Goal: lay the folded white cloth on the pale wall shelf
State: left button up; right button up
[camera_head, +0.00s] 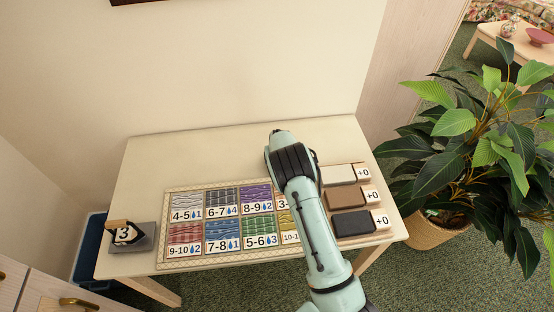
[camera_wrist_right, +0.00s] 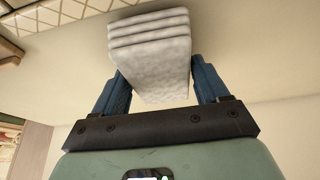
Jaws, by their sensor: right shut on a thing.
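A folded white cloth (camera_wrist_right: 150,45), stacked in several layers, is held between the two blue fingers of my right gripper (camera_wrist_right: 160,82) in the right wrist view. The gripper is shut on it, and the cloth's layered edge sticks out past the fingers. In the head view my right arm reaches in from the bottom over the table. Its own wrist hides the gripper and the cloth there. I see nothing that I can make out as a pale wall shelf. My left gripper is not in view.
A pale table (camera_head: 160,155) stands against the wall, its back strip bare. On it lies a patterned board (camera_head: 162,250) with numbered coloured tiles. White, brown (camera_head: 346,197) and black blocks sit at its right, a grey holder (camera_head: 143,238) at its left. A leafy plant (camera_head: 490,150) stands right.

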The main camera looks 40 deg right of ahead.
jog(key=shift+f, duration=0.25)
jog(key=o, duration=0.7)
jog(key=shift+f, duration=0.15)
jog(key=o, duration=0.4)
jog(key=shift+c, duration=0.2)
